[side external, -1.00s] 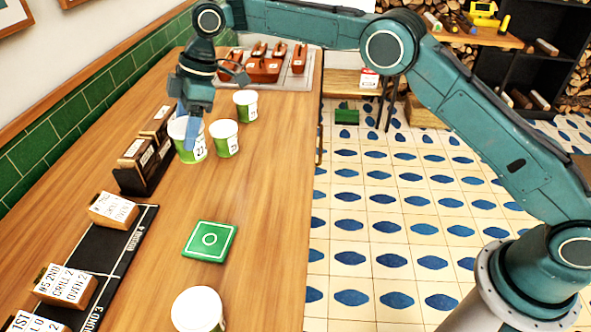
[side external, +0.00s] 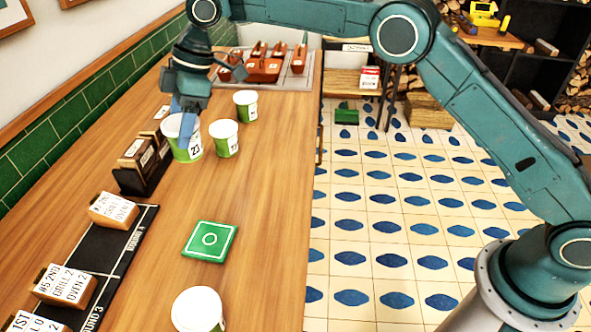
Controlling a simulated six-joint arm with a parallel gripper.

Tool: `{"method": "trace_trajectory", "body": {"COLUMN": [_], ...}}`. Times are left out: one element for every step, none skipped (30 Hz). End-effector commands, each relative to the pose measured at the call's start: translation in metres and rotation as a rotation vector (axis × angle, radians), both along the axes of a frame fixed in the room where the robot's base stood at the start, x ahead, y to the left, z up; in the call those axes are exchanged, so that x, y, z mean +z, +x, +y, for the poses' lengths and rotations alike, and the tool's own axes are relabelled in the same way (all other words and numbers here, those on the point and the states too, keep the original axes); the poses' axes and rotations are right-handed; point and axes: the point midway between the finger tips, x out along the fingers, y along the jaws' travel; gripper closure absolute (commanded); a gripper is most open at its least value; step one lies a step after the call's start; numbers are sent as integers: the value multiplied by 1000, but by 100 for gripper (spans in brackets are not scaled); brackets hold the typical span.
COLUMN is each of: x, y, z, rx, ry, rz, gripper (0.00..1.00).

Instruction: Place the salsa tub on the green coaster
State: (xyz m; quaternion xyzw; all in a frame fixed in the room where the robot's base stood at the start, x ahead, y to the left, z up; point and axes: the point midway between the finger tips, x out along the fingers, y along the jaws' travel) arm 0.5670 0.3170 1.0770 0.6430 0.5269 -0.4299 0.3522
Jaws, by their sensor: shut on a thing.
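My gripper (side external: 185,122) is at the far left part of the wooden counter, pointing down and shut on a white-and-green tub (side external: 189,151) marked 23. One finger lies across the tub's near side; the other is mostly hidden. I cannot tell whether the tub's base is clear of the counter. No salsa wording is readable on any tub.
Similar tubs stand close right of the held one (side external: 225,140), farther back (side external: 246,105) and in front of the coaster (side external: 198,310). A dark rack with wooden blocks (side external: 138,163) stands left. A black board (side external: 104,248) bears labelled blocks. Counter between tubs and coaster is clear.

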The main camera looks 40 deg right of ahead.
Motion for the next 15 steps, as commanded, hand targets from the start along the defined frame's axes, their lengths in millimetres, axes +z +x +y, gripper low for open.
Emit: {"method": "trace_trajectory", "body": {"x": [9, 13, 19, 23, 28, 34, 39, 43, 49, 54, 58, 63, 67, 70, 74], "y": [-7, -11, -18, -22, -27, -35, -40, -46, -54, -59, -65, -73, -78, -83, -90], "z": [5, 7, 11, 13, 16, 19, 22, 24, 27, 29, 31, 33, 35, 36, 37], "rx": [2, 2, 3, 3, 3, 3, 3, 3, 3, 3, 3, 3, 3, 3, 3], "ry": [2, 1, 2, 1, 2, 2, 2, 2, 2, 2, 2, 2, 3, 2, 2], "rz": [-4, -3, -4, -3, -4, -3, -4, -3, -3, -4, -3, -3, -4, -3, -4], "gripper": [65, 65, 65, 65, 65, 65, 65, 65, 65, 65, 65, 65, 65, 65, 65]}}
